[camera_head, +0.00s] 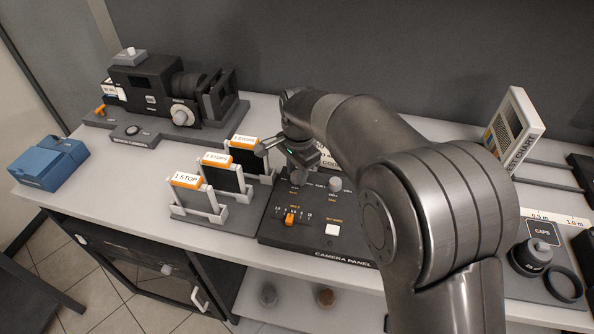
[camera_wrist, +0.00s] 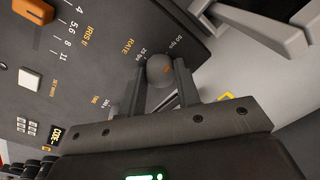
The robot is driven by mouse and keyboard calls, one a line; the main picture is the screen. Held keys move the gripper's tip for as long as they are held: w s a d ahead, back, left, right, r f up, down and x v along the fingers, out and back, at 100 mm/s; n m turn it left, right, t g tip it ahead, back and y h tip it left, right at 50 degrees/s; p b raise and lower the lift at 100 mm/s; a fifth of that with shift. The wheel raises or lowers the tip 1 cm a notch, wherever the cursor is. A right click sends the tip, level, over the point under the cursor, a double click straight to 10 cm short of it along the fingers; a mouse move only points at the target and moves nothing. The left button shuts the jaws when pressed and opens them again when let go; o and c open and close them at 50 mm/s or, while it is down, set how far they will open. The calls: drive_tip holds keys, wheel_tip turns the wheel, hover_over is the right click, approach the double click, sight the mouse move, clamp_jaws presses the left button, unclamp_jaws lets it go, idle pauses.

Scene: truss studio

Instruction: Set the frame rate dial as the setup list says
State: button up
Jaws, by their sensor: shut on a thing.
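The camera panel (camera_head: 300,247) is a dark plate on the bench, right of the slotted filter stand. My gripper (camera_head: 298,180) is over its upper left part and hides the rate dial in the head view. In the wrist view my gripper (camera_wrist: 162,88) has its fingers on both sides of the frame rate dial (camera_wrist: 157,66), a round grey knob with a small orange mark. Which value the mark points to is unclear. I cannot make out a setup list.
A second grey knob (camera_head: 335,185), an orange iris lever (camera_head: 289,217) and a white button (camera_head: 332,230) are on the panel. The filter stand (camera_head: 210,213) is close left. A cinema camera (camera_head: 150,88) and blue box (camera_head: 48,163) stand farther left; a test chart (camera_head: 513,130) stands right.

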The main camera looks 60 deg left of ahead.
idle(0.3)
drive_tip(key=o, duration=1)
drive_tip(key=shift+r, duration=0.15)
drive_tip(key=r, duration=1)
drive_tip(key=shift+d+r, duration=0.25)
drive_tip(key=shift+r, duration=0.05)
drive_tip(key=shift+w, duration=0.1)
